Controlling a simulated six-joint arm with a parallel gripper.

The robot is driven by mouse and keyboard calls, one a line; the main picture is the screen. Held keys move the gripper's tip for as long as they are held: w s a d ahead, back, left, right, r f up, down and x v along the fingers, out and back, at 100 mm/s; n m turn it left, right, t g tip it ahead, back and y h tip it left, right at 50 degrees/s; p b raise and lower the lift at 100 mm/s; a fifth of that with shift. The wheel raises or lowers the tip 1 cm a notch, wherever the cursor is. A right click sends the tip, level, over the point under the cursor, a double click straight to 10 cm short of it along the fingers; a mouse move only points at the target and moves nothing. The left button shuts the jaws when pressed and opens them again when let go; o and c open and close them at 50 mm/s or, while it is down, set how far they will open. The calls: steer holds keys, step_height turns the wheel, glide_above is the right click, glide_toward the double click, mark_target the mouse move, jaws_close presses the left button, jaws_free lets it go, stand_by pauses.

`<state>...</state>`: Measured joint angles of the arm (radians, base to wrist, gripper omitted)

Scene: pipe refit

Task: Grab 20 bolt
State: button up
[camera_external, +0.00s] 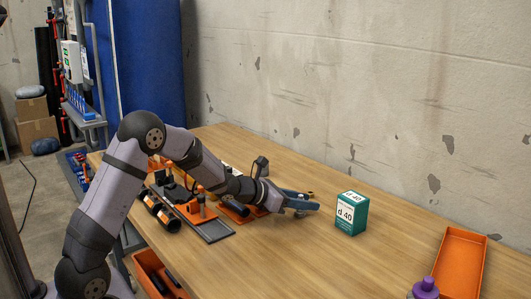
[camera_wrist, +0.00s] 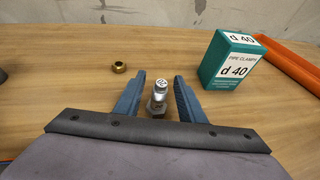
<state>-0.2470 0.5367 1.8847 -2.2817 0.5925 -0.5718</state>
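In the wrist view, a grey metal bolt (camera_wrist: 158,99) stands upright on the wooden table, with a mark on its top too small to read for sure. My gripper (camera_wrist: 158,90) is open, one blue finger on each side of the bolt. Gaps show between the bolt and both fingers. In the external view my gripper (camera_external: 308,202) is low over the table, left of the green box. The bolt is hard to make out there among the fingers.
A green "d 40" pipe clamps box (camera_external: 348,213) stands to the right; it also shows in the wrist view (camera_wrist: 228,62). A brass ring (camera_wrist: 119,67) lies beyond the left finger. An orange tray (camera_external: 460,265) and purple-capped bottle (camera_external: 425,288) are at front right. Orange fixtures (camera_external: 190,210) lie left.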

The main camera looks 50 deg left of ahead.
steer(key=shift+x, duration=1.3)
jaws_close()
step_height(320, 180, up, 10)
steer(key=p, duration=0.2)
steer(key=shift+r, duration=0.15)
